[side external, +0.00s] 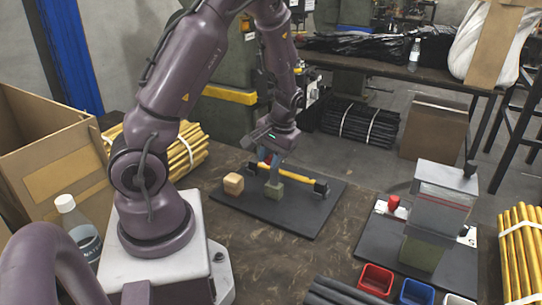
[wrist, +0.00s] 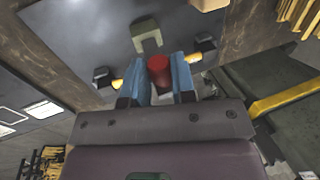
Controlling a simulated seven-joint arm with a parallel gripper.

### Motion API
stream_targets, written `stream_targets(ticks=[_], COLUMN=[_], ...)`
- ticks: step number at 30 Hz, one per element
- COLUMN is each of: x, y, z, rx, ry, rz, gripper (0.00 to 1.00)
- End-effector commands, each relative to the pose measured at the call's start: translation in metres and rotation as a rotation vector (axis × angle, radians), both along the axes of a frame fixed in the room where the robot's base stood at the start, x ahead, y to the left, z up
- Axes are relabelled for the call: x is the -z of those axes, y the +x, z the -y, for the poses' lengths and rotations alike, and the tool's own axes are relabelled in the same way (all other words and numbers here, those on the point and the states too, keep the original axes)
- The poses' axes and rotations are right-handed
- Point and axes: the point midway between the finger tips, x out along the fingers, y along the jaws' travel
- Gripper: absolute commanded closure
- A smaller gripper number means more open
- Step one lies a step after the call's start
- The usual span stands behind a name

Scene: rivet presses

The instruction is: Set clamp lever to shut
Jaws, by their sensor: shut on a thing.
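A dark base plate (side external: 300,215) lies on the table with a yellow bar (side external: 296,174) between dark end supports and a grey-green block (side external: 274,191) near its middle. A red knob (side external: 266,158), which looks like the clamp lever's handle, is partly hidden by my gripper (side external: 272,168). In the wrist view the red knob (wrist: 159,70) sits between the blue fingers of my gripper (wrist: 160,78), which are shut on it. The grey-green block (wrist: 146,36) lies just beyond it. The lever's shaft is hidden, and its angle cannot be told.
A wooden block (side external: 233,184) sits on the plate's left part. At right stand a grey boxy press (side external: 440,200) and another red knob (side external: 393,203) on a second plate. Red (side external: 375,279) and blue (side external: 416,291) bins stand in front. A bottle (side external: 78,230) stands left.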

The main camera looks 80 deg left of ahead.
Motion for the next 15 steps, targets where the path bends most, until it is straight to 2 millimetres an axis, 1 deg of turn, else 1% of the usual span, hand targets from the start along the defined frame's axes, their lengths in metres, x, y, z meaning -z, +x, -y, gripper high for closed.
stream_targets(ticks=[15], x=[-0.0026], y=[0.0071], z=[-0.0069], rx=[0.000], ry=[0.006], rz=[0.010], gripper=[1.00])
